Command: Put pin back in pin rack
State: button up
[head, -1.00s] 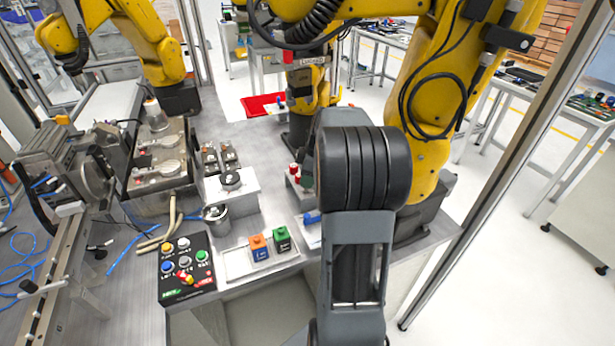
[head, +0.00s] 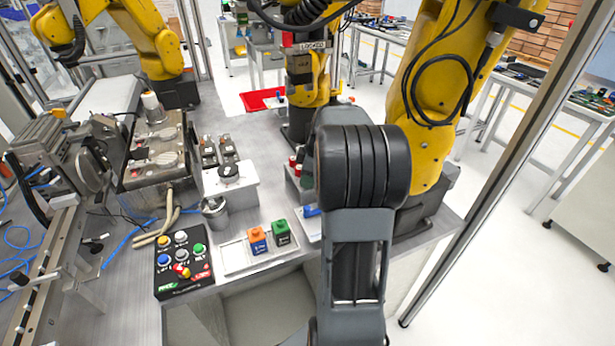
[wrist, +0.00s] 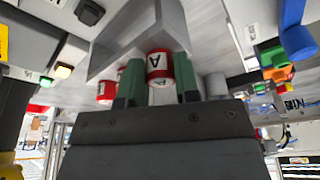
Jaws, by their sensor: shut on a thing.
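A grey angled block (wrist: 118,45), which looks like the pin rack, lies right behind the held pin. I cannot tell whether the pin touches it. Another red-topped pin (wrist: 107,92) shows left of the fingers. In the head view, red-topped pins (head: 292,161) stand left of my dark arm, which hides most of the gripper and rack.
A blue piece (head: 311,210) lies close to my arm. A tray (head: 233,262) with an orange block (head: 258,240) and a green block (head: 281,232) is front left, beside a button panel (head: 183,272). A yellow robot arm (head: 425,110) stands close on the right.

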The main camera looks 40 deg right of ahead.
jog(key=o, duration=1)
jog(key=shift+o, duration=0.2)
jog(key=v, duration=0.7)
jog(key=shift+r, duration=0.3)
jog(key=shift+s, duration=0.1)
